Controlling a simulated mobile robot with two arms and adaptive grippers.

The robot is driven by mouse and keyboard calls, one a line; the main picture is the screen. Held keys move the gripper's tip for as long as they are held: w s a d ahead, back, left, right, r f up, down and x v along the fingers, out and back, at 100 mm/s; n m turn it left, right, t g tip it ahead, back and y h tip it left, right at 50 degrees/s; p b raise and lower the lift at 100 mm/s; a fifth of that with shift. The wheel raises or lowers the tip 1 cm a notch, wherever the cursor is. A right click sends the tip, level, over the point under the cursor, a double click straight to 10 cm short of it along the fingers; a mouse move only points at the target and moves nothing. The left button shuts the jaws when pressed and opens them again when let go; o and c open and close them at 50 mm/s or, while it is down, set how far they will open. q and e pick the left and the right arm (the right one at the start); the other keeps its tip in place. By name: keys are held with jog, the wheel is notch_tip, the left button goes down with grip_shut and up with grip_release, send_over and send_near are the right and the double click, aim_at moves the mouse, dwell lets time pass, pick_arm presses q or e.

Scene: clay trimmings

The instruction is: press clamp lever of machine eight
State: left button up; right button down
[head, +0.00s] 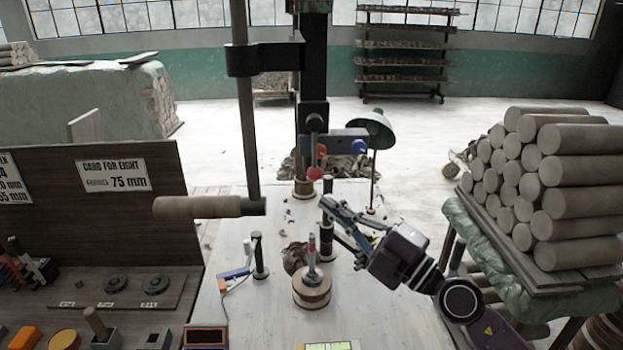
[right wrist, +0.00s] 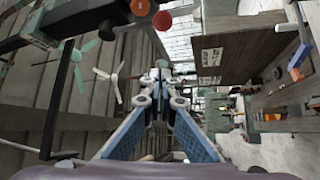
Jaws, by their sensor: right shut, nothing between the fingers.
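The machine (head: 313,85) stands in the middle of the head view, a dark upright column with a grey box that has an orange and a blue button. A lever with a red ball knob (head: 314,173) hangs at its front; I take it for the clamp lever. The red knob also shows at the top of the right wrist view (right wrist: 162,21). My right gripper (head: 328,206) is shut and empty, its blue fingers pointing up and left, below and slightly right of the knob, apparently apart from it. My left gripper is out of view.
A long bar with a wooden grip (head: 197,207) juts left of the machine. A round base with a spindle (head: 312,287) stands on the pale bench in front. A green lamp (head: 375,128) is behind my gripper. Stacked clay rolls (head: 575,195) fill the right; a sign board (head: 112,178) is left.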

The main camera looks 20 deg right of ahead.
aim_at(312, 179)
jog(key=shift+w+a+r, duration=0.15)
jog(key=shift+w+r, duration=0.05)
jog(key=shift+w, duration=1.35)
jog(key=shift+w+a+r, duration=0.15)
jog(key=shift+w+r, duration=0.05)
jog(key=shift+w, duration=1.4)
jog(key=shift+w+a+r, duration=0.15)
jog(key=shift+w+r, duration=0.05)
jog(key=shift+w, duration=1.35)
